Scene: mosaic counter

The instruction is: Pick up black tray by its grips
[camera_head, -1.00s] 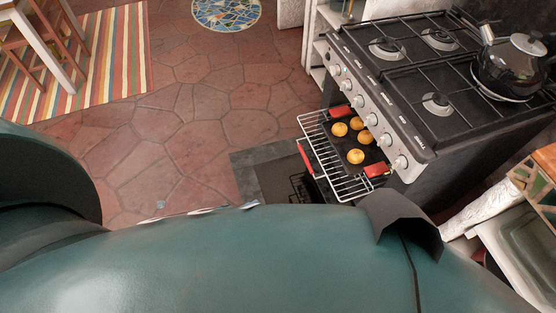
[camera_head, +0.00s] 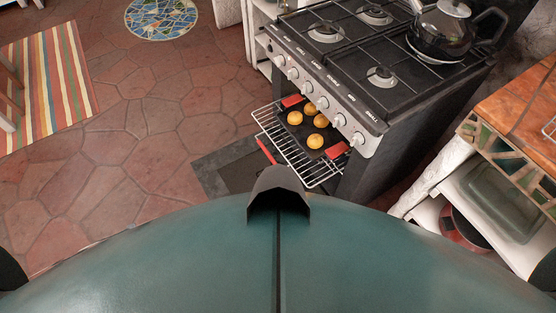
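The black tray (camera_head: 329,137) rests on a pulled-out wire oven rack (camera_head: 322,175) under the front of the stove. Several round golden buns lie on it, such as one bun (camera_head: 315,141). The tray has a red grip (camera_head: 337,150) at its near right end and another red grip (camera_head: 292,101) at its far left end. My own teal body fills the bottom of the view and is apart from the tray. Neither gripper shows in the view.
The stove (camera_head: 350,60) has a dark kettle (camera_head: 441,30) on a back burner. The open oven door (camera_head: 240,168) lies low in front. A tiled counter (camera_head: 515,115) with shelves stands at the right. The tiled floor at left is free, with a striped rug (camera_head: 45,80) beyond.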

